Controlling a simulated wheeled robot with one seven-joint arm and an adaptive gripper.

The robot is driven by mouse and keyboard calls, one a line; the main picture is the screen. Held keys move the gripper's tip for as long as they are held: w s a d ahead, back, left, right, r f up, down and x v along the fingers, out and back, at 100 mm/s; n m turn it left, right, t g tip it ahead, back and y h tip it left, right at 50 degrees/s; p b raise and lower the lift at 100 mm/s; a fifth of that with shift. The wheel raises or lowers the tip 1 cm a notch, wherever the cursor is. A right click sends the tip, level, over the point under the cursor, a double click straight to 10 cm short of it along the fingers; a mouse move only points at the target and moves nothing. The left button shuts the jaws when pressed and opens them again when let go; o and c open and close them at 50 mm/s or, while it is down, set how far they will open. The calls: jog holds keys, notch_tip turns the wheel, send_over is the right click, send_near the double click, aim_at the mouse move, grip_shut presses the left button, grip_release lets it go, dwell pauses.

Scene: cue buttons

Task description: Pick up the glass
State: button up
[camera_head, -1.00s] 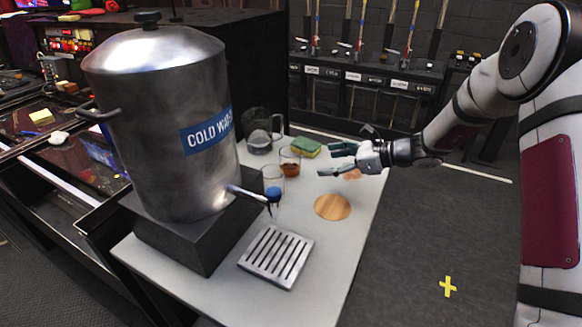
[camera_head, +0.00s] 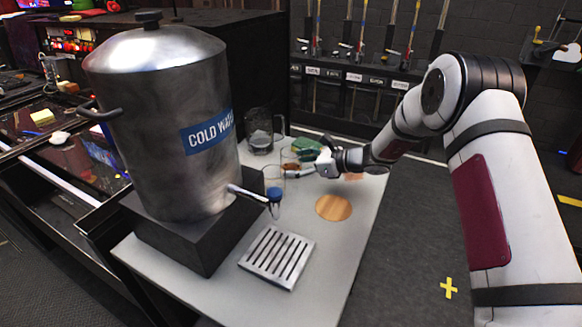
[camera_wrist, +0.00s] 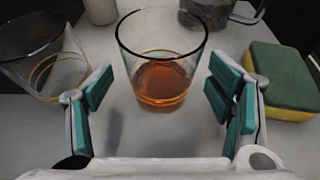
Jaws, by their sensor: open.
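A clear glass with amber liquid (camera_wrist: 162,80) stands upright in the middle of the wrist view, in line with the gap between my fingers. In the head view this glass (camera_head: 290,162) is partly hidden by my gripper (camera_head: 302,165). A second, empty-looking glass with gold bands (camera_wrist: 46,68) stands beside it at the left in the wrist view. In the head view this glass (camera_head: 273,178) is by the dispenser's tap. My gripper is open, its teal-padded fingers on either side of the amber glass's line and holding nothing. Whether a finger touches the glass I cannot tell.
A large metal cold-water dispenser (camera_head: 160,140) stands left on the table (camera_head: 320,250). Its tap (camera_head: 248,193) juts out above a slotted drip tray (camera_head: 277,257). A wooden disc (camera_head: 333,207) lies at right. A green-yellow sponge (camera_wrist: 282,78) and a pitcher (camera_head: 262,140) are close by.

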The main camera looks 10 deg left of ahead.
jog(key=shift+x, duration=1.1)
jog(key=c, duration=1.4)
jog(key=shift+r, duration=0.15)
jog(key=shift+c, duration=0.2)
